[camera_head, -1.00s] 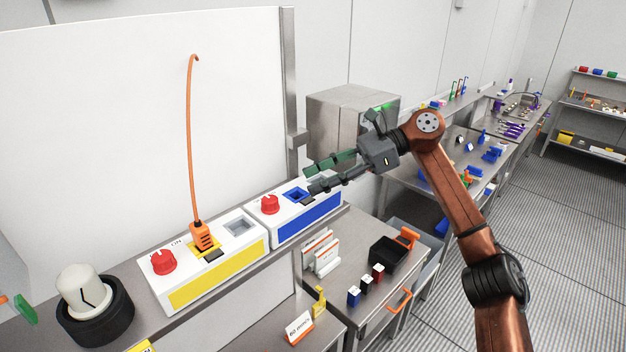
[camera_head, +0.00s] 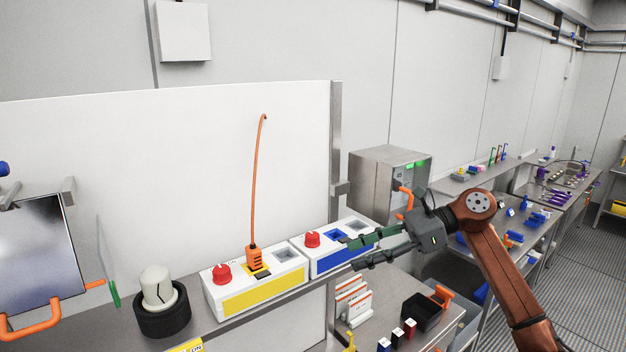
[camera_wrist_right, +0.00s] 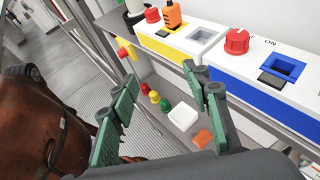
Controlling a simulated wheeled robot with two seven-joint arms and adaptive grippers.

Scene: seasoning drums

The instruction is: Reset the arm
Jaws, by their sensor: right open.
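My right gripper (camera_head: 362,254) is open and empty, with its green-padded fingers apart, in front of the blue-fronted white box (camera_head: 330,262). In the right wrist view the open fingers (camera_wrist_right: 160,110) frame the shelf below, and the blue-fronted box (camera_wrist_right: 262,95) is to their right. My right arm (camera_head: 505,265) comes in from the lower right. My left gripper is not in view.
A yellow-fronted white box (camera_head: 262,297) with a red knob and an orange plug with an upright cord (camera_head: 257,190) stands on the shelf. A black-based white knob (camera_head: 160,300) is to its left. A black bin (camera_head: 420,312) and small coloured blocks are on the lower table.

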